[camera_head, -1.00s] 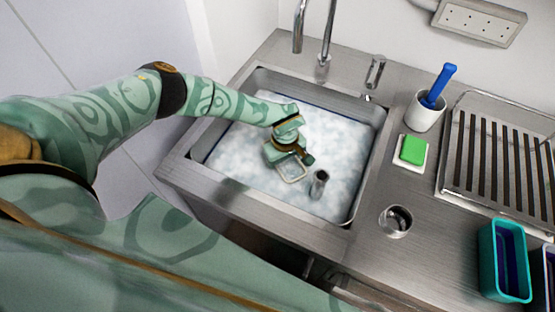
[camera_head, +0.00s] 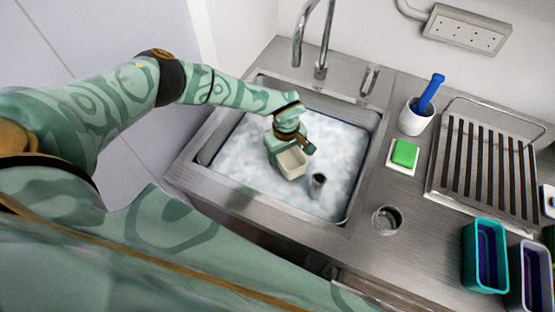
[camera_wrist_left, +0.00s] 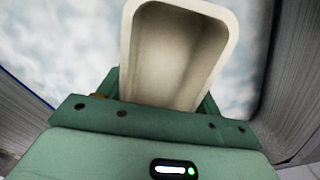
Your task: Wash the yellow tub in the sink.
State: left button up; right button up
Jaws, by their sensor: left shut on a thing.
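The tub (camera_head: 291,163) is pale cream, a washed-out yellow, with a rounded rectangular rim. My left gripper (camera_head: 290,147) is shut on one end of it, over the sink (camera_head: 360,185). The tub is tilted, and its outer side shows above the white suds (camera_head: 240,160). In the left wrist view, the tub (camera_wrist_left: 178,55) juts out from between the jaws with its hollow inside in sight and suds around it. Whether its lower edge touches the suds is hard to tell. My right gripper is out of view.
A grey upright tube (camera_head: 317,184) stands in the suds close to the tub. The tap (camera_head: 320,45) rises behind the sink. On the right are a green sponge (camera_head: 405,153), a white cup (camera_head: 415,118) with a blue-handled brush, a draining rack (camera_head: 485,160) and a teal tub (camera_head: 485,258).

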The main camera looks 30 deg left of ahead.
pick_arm(q)
notch_tip(320, 180, up, 10)
jog(key=p, duration=0.8)
jog(key=shift+r, duration=0.25)
dwell(0.7)
notch_tip(320, 180, up, 3)
jog(key=p, duration=0.2)
jog(key=shift+p, duration=0.3)
